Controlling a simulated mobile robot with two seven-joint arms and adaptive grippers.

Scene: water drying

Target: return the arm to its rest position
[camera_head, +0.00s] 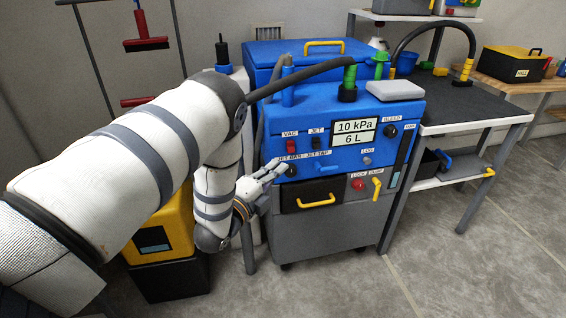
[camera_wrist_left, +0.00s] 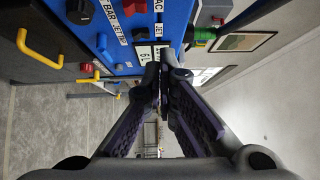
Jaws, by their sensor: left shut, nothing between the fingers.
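My left arm (camera_head: 140,160) comes in from the left and bends down in front of the blue machine (camera_head: 320,110). My left gripper (camera_head: 283,168) is at the machine's front panel, near the JET BAR and JET TAP labels. Its fingers are shut and empty, and they also meet in the left wrist view (camera_wrist_left: 160,75). I cannot tell whether the fingertips touch the panel. My right gripper is not in view.
The machine's display (camera_head: 355,132) reads 10 kPa and 6 L. A drawer with a yellow handle (camera_head: 316,201) sits below the gripper. A yellow case (camera_head: 165,235) stands behind my arm. A dark-topped table (camera_head: 465,110) stands at the right. The floor in front is clear.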

